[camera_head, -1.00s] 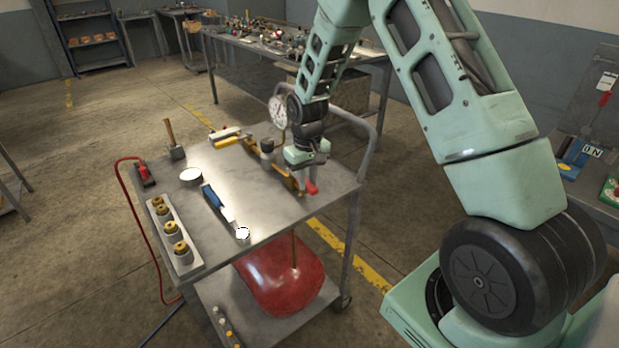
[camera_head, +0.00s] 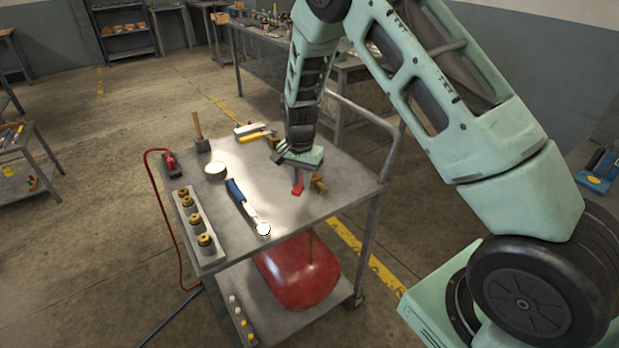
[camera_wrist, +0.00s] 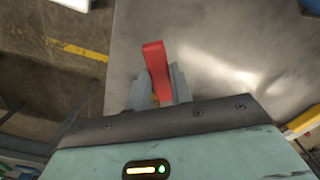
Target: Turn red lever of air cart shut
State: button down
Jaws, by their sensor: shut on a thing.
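The air cart (camera_head: 330,212) is a grey metal cart with a red tank (camera_head: 297,272) on its lower shelf. The red lever (camera_head: 298,184) shows just below my gripper (camera_head: 301,168), near the right edge of the cart top. In the wrist view the red lever (camera_wrist: 157,68) stands between the two grey fingers of my gripper (camera_wrist: 158,88), which are shut on it. Its free end sticks out past the fingertips. The brass valve (camera_head: 319,183) beside the lever is partly hidden by my gripper.
A blue-handled tool (camera_head: 240,198), a white round lid (camera_head: 215,168), a strip of brass fittings (camera_head: 199,224), a hammer (camera_head: 200,138) and yellow-handled tools (camera_head: 254,134) lie on the cart top. A push handle (camera_head: 385,125) rises at the right. A red hose (camera_head: 160,220) hangs off the left side.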

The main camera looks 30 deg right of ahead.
jog(key=w+m, duration=0.1)
jog(key=w+a+m+p, duration=0.1)
jog(key=m, duration=0.1)
jog(key=shift+w+a+r, duration=0.1)
jog(key=shift+w, duration=0.2)
jog(key=shift+w+a+m+p, duration=0.1)
jog(key=shift+w+m+p, duration=0.15)
jog(key=shift+w+m, duration=0.5)
jog(key=shift+w+a+m+p, duration=0.15)
jog(key=shift+w+m, duration=0.3)
jog(key=shift+m, duration=0.6)
jog(key=shift+d, duration=0.1)
jog(key=c, duration=1.2)
grip_release()
jog(key=shift+w, duration=0.1)
jog(key=shift+c, duration=0.2)
notch_tip(320, 180, up, 17)
jog(key=b, duration=0.2)
jog(key=shift+r, duration=0.15)
